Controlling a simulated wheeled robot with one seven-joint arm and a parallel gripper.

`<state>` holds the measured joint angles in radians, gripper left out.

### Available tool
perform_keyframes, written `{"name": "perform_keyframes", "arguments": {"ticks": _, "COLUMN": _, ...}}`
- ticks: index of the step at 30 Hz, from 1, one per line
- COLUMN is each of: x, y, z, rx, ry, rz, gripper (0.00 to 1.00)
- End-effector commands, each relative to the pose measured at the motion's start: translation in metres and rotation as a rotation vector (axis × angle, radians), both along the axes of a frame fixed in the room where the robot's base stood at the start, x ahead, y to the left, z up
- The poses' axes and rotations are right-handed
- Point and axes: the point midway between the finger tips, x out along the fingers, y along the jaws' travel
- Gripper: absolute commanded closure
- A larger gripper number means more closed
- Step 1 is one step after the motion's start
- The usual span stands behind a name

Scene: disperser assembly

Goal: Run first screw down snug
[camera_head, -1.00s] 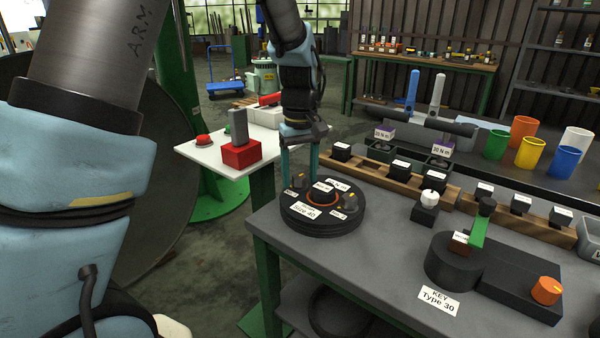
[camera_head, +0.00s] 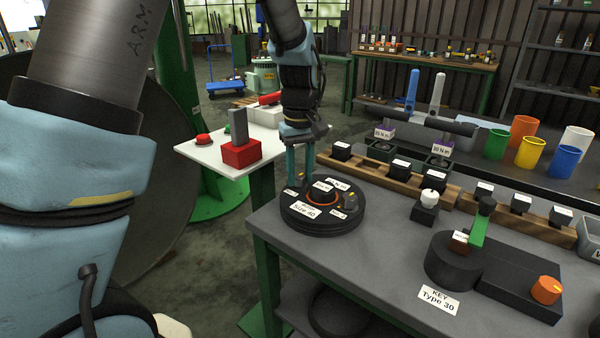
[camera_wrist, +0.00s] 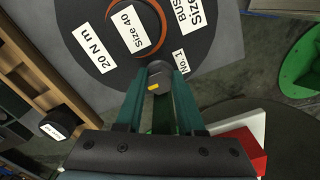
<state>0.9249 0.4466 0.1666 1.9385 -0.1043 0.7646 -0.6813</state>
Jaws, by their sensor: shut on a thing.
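A black round disperser body (camera_head: 320,226) sits at the near left corner of the grey bench. An orange ring (camera_head: 337,197) surrounds its raised centre, with "Size 40" labels around it. My gripper (camera_head: 300,182) points down over its far left rim. In the wrist view my gripper's green fingers (camera_wrist: 158,84) are shut on a dark screw head (camera_wrist: 157,70) with a yellow mark, beside the "No.1" label (camera_wrist: 181,61). The screw's shank is hidden, so its depth cannot be told.
A black fixture labelled "KEY Type 30" (camera_head: 439,301) with a green lever (camera_head: 479,229) stands to the right. A wooden rack (camera_head: 375,181) with labelled black blocks runs behind. A white side table (camera_head: 205,157) carries a red block. Bare bench lies right of the disc.

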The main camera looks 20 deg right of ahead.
Motion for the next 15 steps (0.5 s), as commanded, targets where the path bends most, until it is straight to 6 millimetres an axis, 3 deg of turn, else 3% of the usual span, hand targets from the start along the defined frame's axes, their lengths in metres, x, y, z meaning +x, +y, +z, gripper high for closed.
{"name": "perform_keyframes", "arguments": {"ticks": 8, "x": 0.0005, "y": 0.0007, "z": 0.0008, "rx": 0.000, "ry": 0.000, "rz": -0.056, "gripper": 1.00}}
{"name": "perform_keyframes", "arguments": {"ticks": 15, "x": 0.0012, "y": 0.0013, "z": 0.0015, "rx": 0.000, "ry": -0.001, "rz": -0.215, "gripper": 1.00}}
